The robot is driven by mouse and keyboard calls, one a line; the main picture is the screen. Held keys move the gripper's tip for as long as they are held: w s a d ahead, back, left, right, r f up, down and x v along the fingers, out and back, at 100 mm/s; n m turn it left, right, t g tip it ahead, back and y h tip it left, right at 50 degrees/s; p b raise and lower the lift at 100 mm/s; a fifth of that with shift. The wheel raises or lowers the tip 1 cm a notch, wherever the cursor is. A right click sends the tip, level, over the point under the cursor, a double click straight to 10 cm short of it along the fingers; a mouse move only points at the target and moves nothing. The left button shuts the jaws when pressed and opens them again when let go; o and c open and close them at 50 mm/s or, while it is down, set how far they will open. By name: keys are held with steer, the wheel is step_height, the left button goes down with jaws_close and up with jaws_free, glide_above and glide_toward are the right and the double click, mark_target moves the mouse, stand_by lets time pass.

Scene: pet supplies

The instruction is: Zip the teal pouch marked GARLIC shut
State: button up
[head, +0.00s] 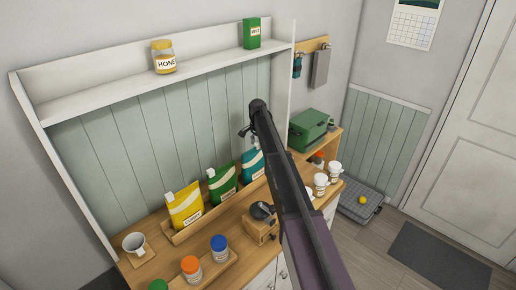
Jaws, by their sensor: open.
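A teal pouch (252,164) stands upright at the right end of a row on the wooden counter, with a pale band across its front. Its lettering is too small to read, and my arm covers its right side. A small pale tab shows at its top left; I cannot tell how far its zip is closed. My gripper (243,131) is a small dark shape at the end of my arm, in the picture just above the teal pouch. It looks open and empty, apart from the pouch, though my arm partly hides it.
A green pouch (223,184) and a yellow pouch (184,206) stand left of the teal one on a wooden rack (204,221). A wooden block with a dark round top (262,211), several lidded jars and white cups (320,184) stand nearby. A shelf (110,93) runs above.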

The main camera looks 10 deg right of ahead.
mark_target(244, 154)
steer(key=shift+f, duration=0.2)
jaws_close()
steer(key=s+a, duration=0.1)
steer(key=a, duration=0.1)
steer(key=s+a, duration=0.4)
steer(key=shift+s+a, duration=0.1)
steer(key=shift+a, duration=0.3)
jaws_free()
steer(key=shift+w+d, duration=0.1)
steer(key=shift+w, duration=0.1)
